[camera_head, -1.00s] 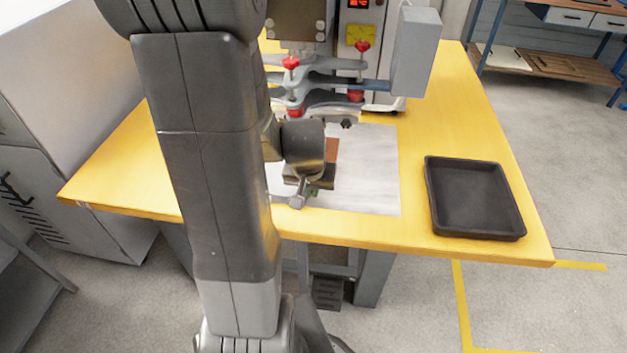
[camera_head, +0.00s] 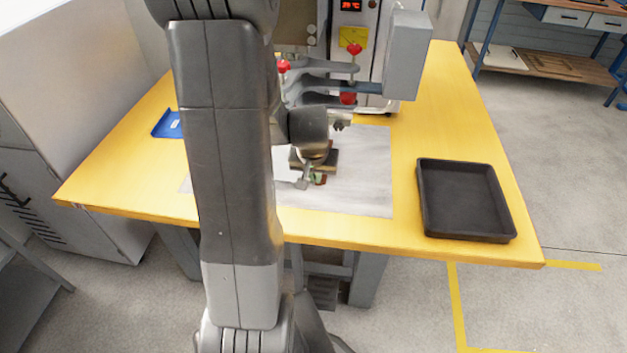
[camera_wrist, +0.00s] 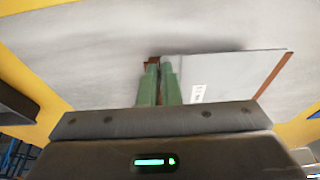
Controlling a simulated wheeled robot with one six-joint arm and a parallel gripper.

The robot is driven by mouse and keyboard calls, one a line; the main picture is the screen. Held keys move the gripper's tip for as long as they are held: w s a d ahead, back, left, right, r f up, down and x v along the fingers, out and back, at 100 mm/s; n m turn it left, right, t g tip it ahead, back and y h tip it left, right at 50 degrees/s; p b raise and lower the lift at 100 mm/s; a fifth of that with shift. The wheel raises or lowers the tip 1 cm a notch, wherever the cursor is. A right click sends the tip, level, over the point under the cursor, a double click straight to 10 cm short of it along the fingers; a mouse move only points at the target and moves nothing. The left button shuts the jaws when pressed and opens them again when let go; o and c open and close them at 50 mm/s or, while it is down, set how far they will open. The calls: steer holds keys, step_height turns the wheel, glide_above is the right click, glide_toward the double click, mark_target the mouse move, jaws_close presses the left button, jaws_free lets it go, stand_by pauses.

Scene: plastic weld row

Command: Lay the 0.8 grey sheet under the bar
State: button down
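The grey sheet (camera_wrist: 225,75) lies at the right of my fingers in the wrist view, with a small white label and a brown strip along its far right edge. My gripper (camera_wrist: 159,66) has its green fingers close together at the sheet's left end, where a bit of brown shows at the tips. They look shut on that end; the contact itself is hard to see. In the head view my gripper (camera_head: 315,178) is low over the pale mat (camera_head: 360,190), in front of the welder's grey arms (camera_head: 325,88). The bar itself is mostly hidden behind my arm.
A black tray (camera_head: 424,205) stands at the right of the yellow table (camera_head: 450,110). A blue item (camera_head: 168,125) lies at the left. The welder's grey box (camera_head: 408,55) overhangs the back right. The mat's right part is clear.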

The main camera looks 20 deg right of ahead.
steer(key=w+d, duration=0.2)
steer(key=w, duration=0.1)
steer(key=w+d+f, duration=0.1)
steer(key=shift+w+p, duration=0.3)
steer(key=shift+w, duration=0.05)
steer(key=shift+f+b, duration=0.7)
steer(key=shift+f, duration=0.05)
steer(key=shift+a+f+b, duration=0.1)
steer(key=shift+b, duration=0.35)
stand_by(1.0)
steer(key=c, duration=1.6)
jaws_free()
steer(key=shift+o, duration=0.2)
